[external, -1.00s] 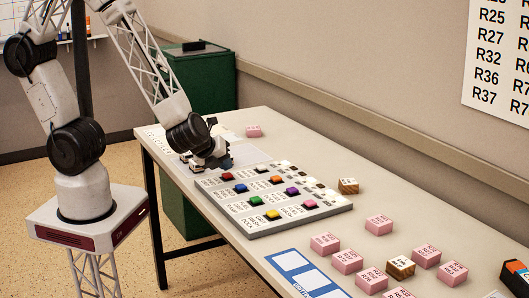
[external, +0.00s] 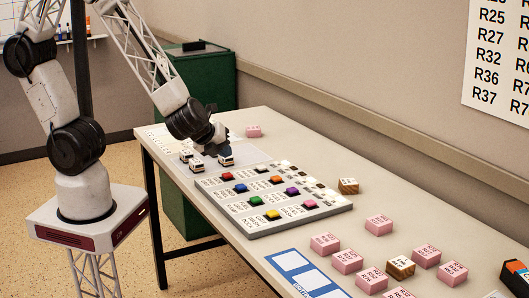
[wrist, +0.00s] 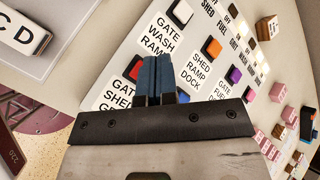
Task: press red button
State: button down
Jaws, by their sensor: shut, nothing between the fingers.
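The red button (external: 227,176) sits at the far left corner of the grey button panel (external: 290,222) on the table. In the wrist view the red button (wrist: 133,68) shows just left of my fingertips, partly hidden by them. My gripper (wrist: 159,66) is shut and empty, with its blue-grey fingers together. In the external view my gripper (external: 218,149) hangs over the table near the far end of the panel, apart from the red button. Its fingertips are hard to make out there.
Blue (external: 241,188), orange (external: 277,180), purple (external: 291,191), green (external: 255,201) and yellow (external: 273,214) buttons share the panel. Pink blocks (external: 325,243) lie toward the near right.

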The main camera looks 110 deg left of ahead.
jog(key=shift+r, duration=1)
jog(key=shift+r, duration=0.1)
jog(key=s+d+r+n+g+h, duration=0.1)
jog(key=s+d+r+n+h, duration=0.3)
jog(key=r, duration=0.6)
jog(key=s+d+r+n+g+h, duration=0.1)
jog(key=s+d+r+n+h, duration=0.3)
jog(key=s+d+r+n, duration=0.4)
jog(key=s+r+n, duration=0.2)
jog(key=s+n, duration=0.1)
jog(key=s, duration=0.1)
jog(key=shift+s+r, duration=0.2)
jog(key=shift+s, duration=0.2)
